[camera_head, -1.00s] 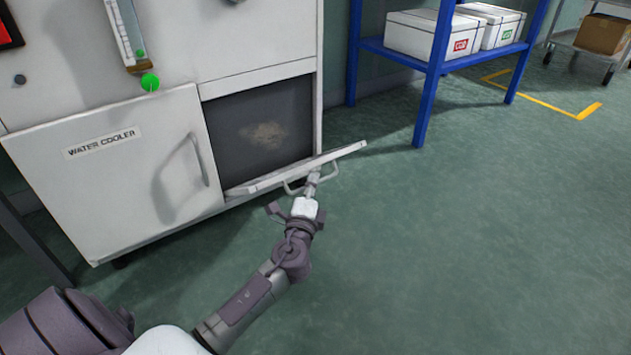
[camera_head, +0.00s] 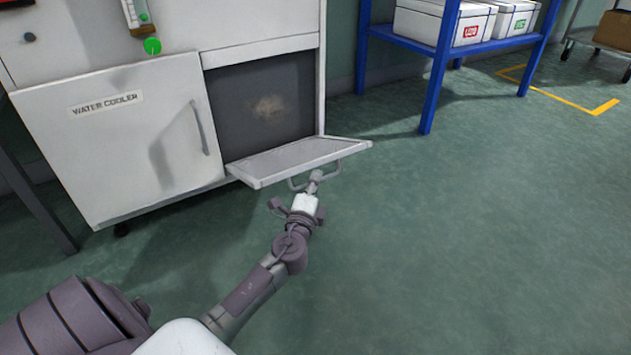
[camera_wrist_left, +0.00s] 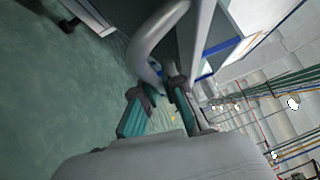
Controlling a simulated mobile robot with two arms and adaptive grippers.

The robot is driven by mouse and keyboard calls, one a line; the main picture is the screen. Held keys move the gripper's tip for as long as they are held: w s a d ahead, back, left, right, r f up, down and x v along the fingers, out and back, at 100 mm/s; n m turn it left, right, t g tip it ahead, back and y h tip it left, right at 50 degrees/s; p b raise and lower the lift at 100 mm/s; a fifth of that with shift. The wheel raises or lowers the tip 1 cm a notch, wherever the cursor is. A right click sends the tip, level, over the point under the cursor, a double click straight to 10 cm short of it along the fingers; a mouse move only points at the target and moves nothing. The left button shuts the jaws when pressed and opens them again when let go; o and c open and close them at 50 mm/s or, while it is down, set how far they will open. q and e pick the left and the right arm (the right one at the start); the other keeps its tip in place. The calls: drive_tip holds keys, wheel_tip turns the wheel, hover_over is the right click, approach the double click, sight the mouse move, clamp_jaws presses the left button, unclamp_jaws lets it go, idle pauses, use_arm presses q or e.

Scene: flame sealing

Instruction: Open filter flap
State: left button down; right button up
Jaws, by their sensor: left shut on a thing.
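The filter flap (camera_head: 293,160) is a white panel hinged along the bottom of a square opening in a white cabinet. It is folded down and outward, roughly level, and the dark filter (camera_head: 262,112) with a tan stain shows behind it. My left gripper (camera_head: 316,176) is shut on the flap's handle (camera_head: 299,184) at the flap's outer edge. In the left wrist view the curved grey handle (camera_wrist_left: 145,50) runs to the fingers (camera_wrist_left: 157,100). My right gripper is not in view.
The cabinet's closed door (camera_head: 120,145), labelled "WATER COOLER", is left of the opening. A blue shelf (camera_head: 437,75) with white boxes (camera_head: 443,22) stands at the back right. The green floor (camera_head: 460,230) right of the flap is clear.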

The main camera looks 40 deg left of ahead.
use_arm(q)
drive_tip(key=c, duration=1.5)
unclamp_jaws()
drive_tip(key=shift+r, duration=0.1)
